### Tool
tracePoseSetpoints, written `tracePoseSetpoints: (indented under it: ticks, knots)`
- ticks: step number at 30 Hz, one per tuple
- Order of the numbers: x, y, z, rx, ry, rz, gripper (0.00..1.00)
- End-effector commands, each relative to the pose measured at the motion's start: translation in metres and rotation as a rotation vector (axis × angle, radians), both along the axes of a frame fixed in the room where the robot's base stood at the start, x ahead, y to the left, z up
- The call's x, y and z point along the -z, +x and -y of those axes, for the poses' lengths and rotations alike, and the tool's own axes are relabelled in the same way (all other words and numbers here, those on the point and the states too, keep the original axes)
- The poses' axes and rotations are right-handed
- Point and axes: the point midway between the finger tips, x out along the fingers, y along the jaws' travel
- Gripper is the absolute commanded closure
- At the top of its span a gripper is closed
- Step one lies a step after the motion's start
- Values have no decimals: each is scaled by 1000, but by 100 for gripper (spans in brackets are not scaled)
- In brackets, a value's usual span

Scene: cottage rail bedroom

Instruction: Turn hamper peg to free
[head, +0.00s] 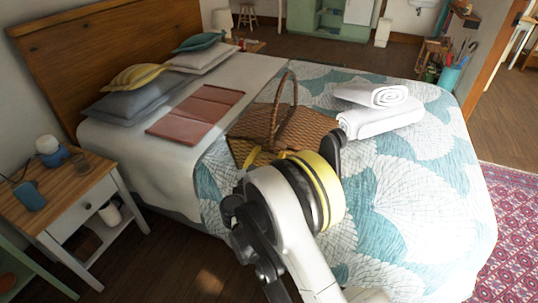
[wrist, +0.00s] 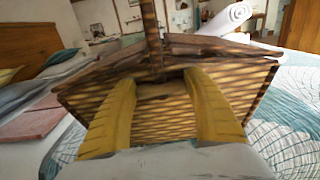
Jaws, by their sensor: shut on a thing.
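The wicker hamper (head: 312,132) sits on the bed, with a tall arched handle (head: 274,108). In the wrist view its woven front (wrist: 240,92) fills the middle, with a dark wooden rim and lid above. My gripper (wrist: 160,80) has two yellow fingers reaching to the upper front of the hamper, below the handle's base. A small brown wooden piece, apparently the hamper peg (wrist: 158,90), lies between the fingertips, and my gripper is shut on it. The peg's exact angle is hard to tell. In the head view my arm hides the peg and most of the fingers.
Rolled white towels (head: 380,110) lie on the bed right of the hamper. A folded reddish cloth (head: 195,110) and pillows (head: 135,98) lie to the left. A nightstand (head: 85,195) stands at the bed's left side. The patterned quilt (head: 440,190) is clear at the right.

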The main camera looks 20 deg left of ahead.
Motion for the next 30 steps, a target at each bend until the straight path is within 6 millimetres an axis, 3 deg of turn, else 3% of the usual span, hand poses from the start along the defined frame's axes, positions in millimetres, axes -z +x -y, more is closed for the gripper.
tracePoseSetpoints:
  ticks: [9,10,12,23,30]
  knots:
    - [0,0,0,0,38,2,71]
    - [0,0,0,0,38,2,34]
    - [0,0,0,0,38,2,17]
    - [0,-4,0,0,37,3,17]
    - [0,-47,-5,-4,37,3,17]
